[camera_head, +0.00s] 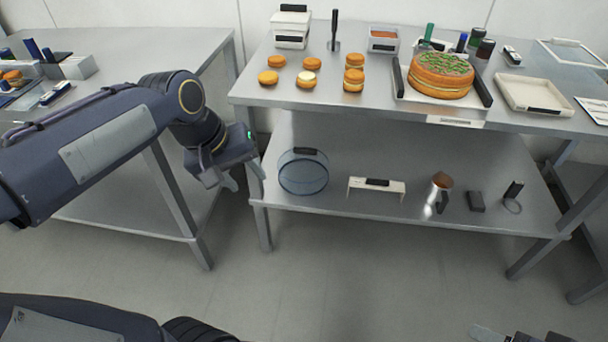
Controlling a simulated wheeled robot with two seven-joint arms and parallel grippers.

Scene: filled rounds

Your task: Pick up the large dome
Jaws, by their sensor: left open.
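The large dome (303,174) is a clear, bluish round cover with a dark handle on top. It stands at the left end of the lower shelf (345,135) of the middle steel table. My left gripper (246,179) is open, with its fingers pointing down, just left of the dome and by the table's front left leg. It appears empty and apart from the dome. Grey and dark parts at the bottom right edge may belong to my right gripper, but they are cut off and its jaws cannot be made out.
Right of the dome on the shelf are a white stand (376,188), a copper-topped shaker (440,188) and small dark items. The tabletop above holds several buns, a large layered round (440,78) on a tray, and containers. Another table (110,45) stands left.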

